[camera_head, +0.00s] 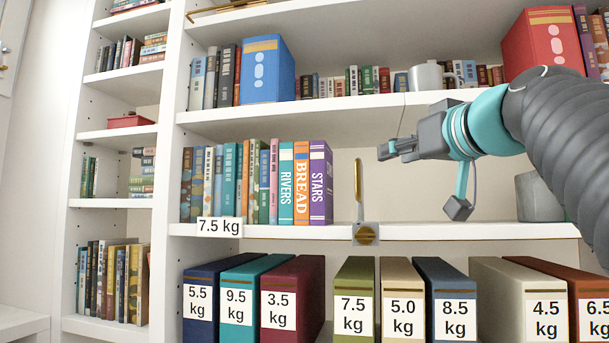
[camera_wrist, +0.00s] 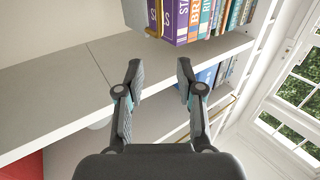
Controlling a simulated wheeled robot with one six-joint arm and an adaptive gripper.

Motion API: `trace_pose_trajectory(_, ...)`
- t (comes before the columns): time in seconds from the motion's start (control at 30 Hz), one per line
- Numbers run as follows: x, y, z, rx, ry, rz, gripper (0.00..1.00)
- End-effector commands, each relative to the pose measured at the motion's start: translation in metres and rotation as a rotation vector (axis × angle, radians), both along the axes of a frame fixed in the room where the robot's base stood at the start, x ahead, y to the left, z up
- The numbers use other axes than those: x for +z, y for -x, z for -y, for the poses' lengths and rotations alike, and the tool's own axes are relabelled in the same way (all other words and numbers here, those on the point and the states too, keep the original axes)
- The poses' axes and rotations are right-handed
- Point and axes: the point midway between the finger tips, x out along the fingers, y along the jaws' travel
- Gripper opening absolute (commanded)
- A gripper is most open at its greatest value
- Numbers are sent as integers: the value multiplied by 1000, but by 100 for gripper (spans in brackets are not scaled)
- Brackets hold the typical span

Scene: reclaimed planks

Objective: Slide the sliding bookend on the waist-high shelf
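The sliding bookend (camera_head: 358,190) stands upright on the waist-high shelf (camera_head: 470,231), seen nearly edge-on as a thin gold plate with a grey-and-brass block at the shelf's front edge. It stands right of the book row, with a gap between it and the purple STARS book (camera_head: 320,183). In the wrist view part of the bookend (camera_wrist: 136,14) shows at the top edge, cut off by the frame. My gripper (camera_head: 389,150) is above the shelf, right of and higher than the bookend's block, apart from it. In the wrist view my gripper (camera_wrist: 159,72) is open and empty.
A grey bookend-like block (camera_head: 540,197) stands at the shelf's right, partly behind my arm. A 7.5 kg label (camera_head: 219,227) hangs on the shelf edge under the books. Weight-labelled binders (camera_head: 353,310) fill the shelf below. The shelf right of the bookend is mostly bare.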

Motion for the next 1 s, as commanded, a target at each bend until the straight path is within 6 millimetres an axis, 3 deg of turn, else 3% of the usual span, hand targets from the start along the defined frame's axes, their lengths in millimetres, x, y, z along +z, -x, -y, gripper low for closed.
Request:
trace_pose_trajectory(0.23,2,-25,-9,6,-1,2,37)
trace_pose_trajectory(0.7,1,-107,-31,3,0,0,37)
trace_pose_trajectory(1.0,1,-130,-37,1,-1,2,37)
